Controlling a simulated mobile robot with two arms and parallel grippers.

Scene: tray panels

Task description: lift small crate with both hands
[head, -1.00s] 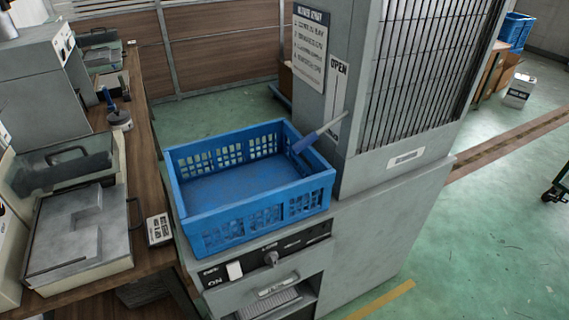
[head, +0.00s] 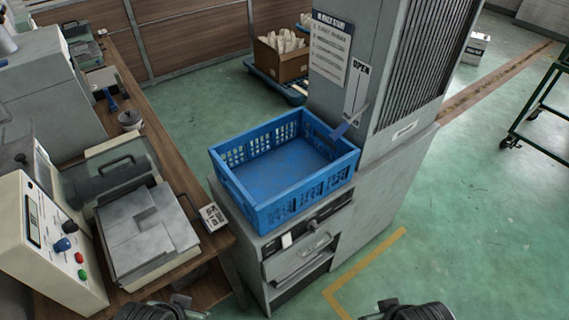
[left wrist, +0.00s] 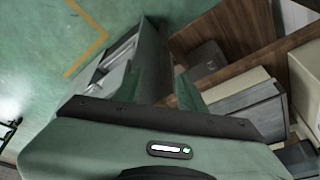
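The small crate is a blue plastic crate (head: 285,168) with slotted walls. It stands upright and looks empty, on top of a grey cabinet (head: 325,228) in the middle of the head view. Dark parts of my left gripper (head: 165,310) and my right gripper (head: 412,310) show at the bottom edge of the head view, below and apart from the crate. Their fingers are cut off there. In the left wrist view a grey-green housing with a green light fills the bottom; I cannot tell its finger opening. The crate is not clearly visible there.
A tall grey machine (head: 395,75) with a lever stands directly behind the crate's right side. A wooden bench (head: 160,150) with grey devices and a control box (head: 50,240) is at left. A small sign (head: 213,217) sits near its edge.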

